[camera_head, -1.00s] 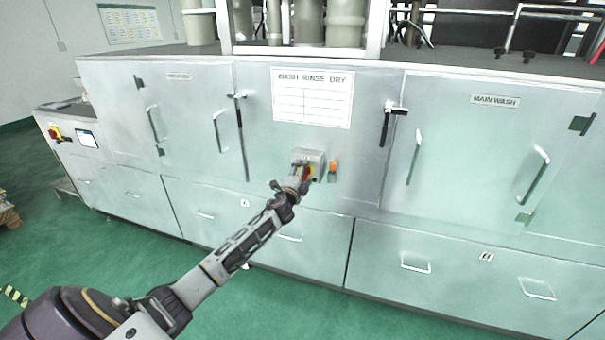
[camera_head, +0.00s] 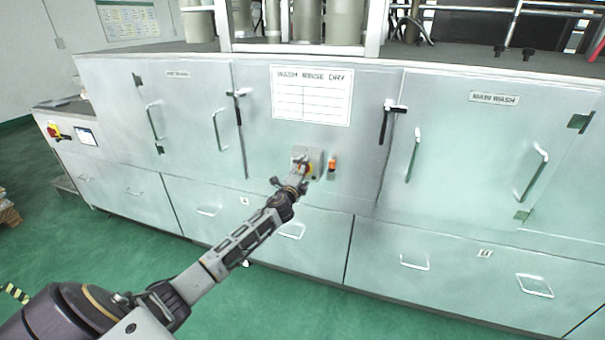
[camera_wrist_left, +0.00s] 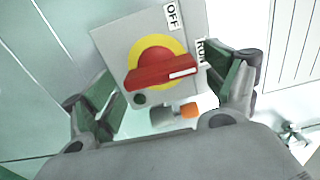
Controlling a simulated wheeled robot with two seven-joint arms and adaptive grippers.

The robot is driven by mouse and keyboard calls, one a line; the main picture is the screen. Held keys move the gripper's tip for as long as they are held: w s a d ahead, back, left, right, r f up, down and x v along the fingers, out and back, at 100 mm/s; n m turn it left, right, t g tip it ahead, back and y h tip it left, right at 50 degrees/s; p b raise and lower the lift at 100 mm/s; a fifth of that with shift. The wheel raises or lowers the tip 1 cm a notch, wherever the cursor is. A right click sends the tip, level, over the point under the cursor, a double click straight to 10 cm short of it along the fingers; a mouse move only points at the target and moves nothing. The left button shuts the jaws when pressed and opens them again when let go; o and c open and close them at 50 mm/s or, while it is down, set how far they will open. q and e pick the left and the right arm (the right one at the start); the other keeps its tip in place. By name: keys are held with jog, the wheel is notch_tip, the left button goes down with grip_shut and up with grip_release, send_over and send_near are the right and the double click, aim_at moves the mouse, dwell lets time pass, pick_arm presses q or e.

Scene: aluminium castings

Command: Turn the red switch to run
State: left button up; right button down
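The red switch (camera_wrist_left: 160,70) is a red handle on a yellow disc on a grey plate. In the left wrist view its white-marked end points right, towards the RUN label (camera_wrist_left: 203,52); the OFF label (camera_wrist_left: 173,15) is higher. In the head view the switch (camera_head: 309,168) is partly hidden behind my left gripper (camera_head: 298,180). In the left wrist view my left gripper (camera_wrist_left: 172,85) is open and empty, its fingers to either side of the handle with gaps visible. Whether it touches the panel cannot be told. My right gripper is not in view.
An orange-topped fitting (camera_head: 332,166) sits just right of the switch box. Door handles (camera_head: 414,156) and drawer pulls (camera_head: 415,263) stick out of the metal cabinet. Another red and yellow switch (camera_head: 53,131) is at the far left.

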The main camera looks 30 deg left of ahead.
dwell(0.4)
pick_arm(q)
jog(key=shift+s, duration=0.15)
jog(key=v, duration=1.1)
jog(key=shift+s, duration=0.35)
dwell(0.3)
jog(key=shift+d, duration=0.2)
dwell(0.6)
